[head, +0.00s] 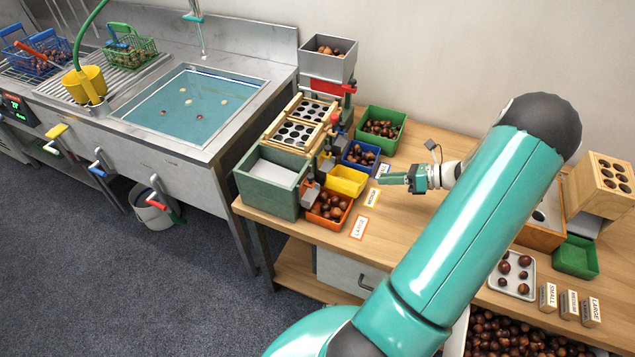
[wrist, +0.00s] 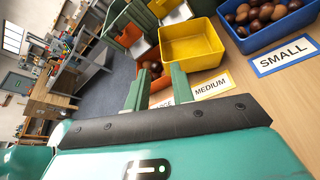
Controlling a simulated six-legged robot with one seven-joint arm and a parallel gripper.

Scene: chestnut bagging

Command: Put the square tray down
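A small, squarish pale grey tray (head: 494,286) with several chestnuts lies on the table at the right in the head view, well away from my gripper. It does not show in the wrist view. My gripper (head: 390,179) is above the table near the small yellow and blue bins, its fingers pointing left. In the wrist view my gripper (wrist: 157,78) shows two green fingers standing apart, with a gap and nothing held between them. The fingertips are near the orange bin (wrist: 162,83) and the empty yellow bin (wrist: 192,50).
A blue bin (head: 359,163) with chestnuts is left of my gripper. The wooden table (head: 400,224) is clear in front of my gripper. A green tray (head: 576,272) and name blocks (head: 570,305) are right. A sink (head: 200,108) is left.

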